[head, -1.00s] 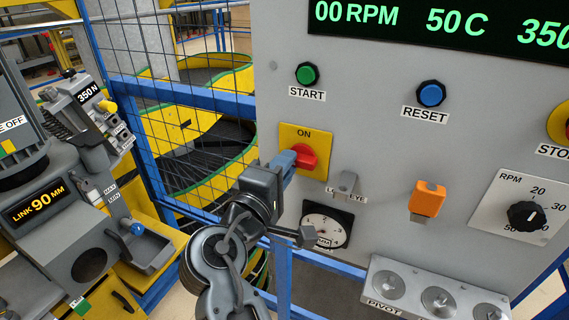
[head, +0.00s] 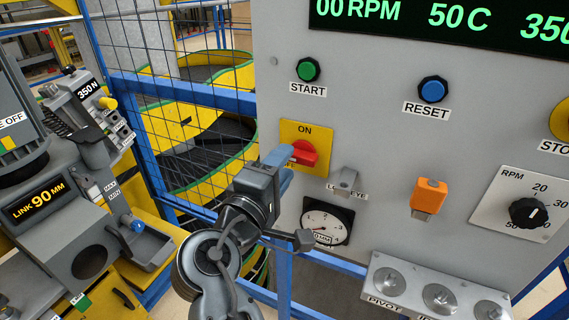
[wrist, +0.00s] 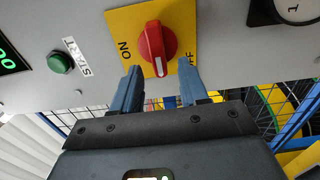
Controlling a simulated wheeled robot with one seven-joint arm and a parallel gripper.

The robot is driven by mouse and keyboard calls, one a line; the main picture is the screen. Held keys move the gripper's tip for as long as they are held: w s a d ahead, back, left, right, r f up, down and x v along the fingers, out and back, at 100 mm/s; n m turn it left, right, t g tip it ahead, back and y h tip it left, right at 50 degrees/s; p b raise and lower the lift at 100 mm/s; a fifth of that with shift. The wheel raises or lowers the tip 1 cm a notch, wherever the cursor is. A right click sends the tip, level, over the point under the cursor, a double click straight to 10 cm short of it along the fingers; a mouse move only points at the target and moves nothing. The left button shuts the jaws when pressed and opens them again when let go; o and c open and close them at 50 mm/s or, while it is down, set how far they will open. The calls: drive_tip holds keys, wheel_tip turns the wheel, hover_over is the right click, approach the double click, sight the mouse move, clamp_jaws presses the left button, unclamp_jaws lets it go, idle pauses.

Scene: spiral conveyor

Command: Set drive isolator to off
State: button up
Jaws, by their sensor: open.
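The drive isolator is a red rotary knob (head: 304,153) on a yellow plate (head: 319,131) on the grey panel, with ON at the top in the head view. In the wrist view the knob (wrist: 155,42) has a white pointer line aimed down, between ON at left and the partly covered OFF at lower right. My gripper (head: 281,160) is open at the knob's left side in the head view. In the wrist view its blue fingers (wrist: 158,76) stand apart on either side of the pointer end, with gaps showing. Contact cannot be told.
A green START button (head: 308,69) and blue RESET button (head: 432,90) sit above. A small grey hook (head: 347,180), a dial gauge (head: 326,222) and an orange latch (head: 428,198) are close below and right. Blue-framed mesh fencing (head: 190,95) stands left.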

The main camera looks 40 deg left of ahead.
drive_tip(key=b+v, duration=0.1)
drive_tip(key=v, duration=0.5)
drive_tip(key=shift+s, duration=0.2)
drive_tip(key=shift+d, duration=0.1)
drive_tip(key=shift+f, duration=0.15)
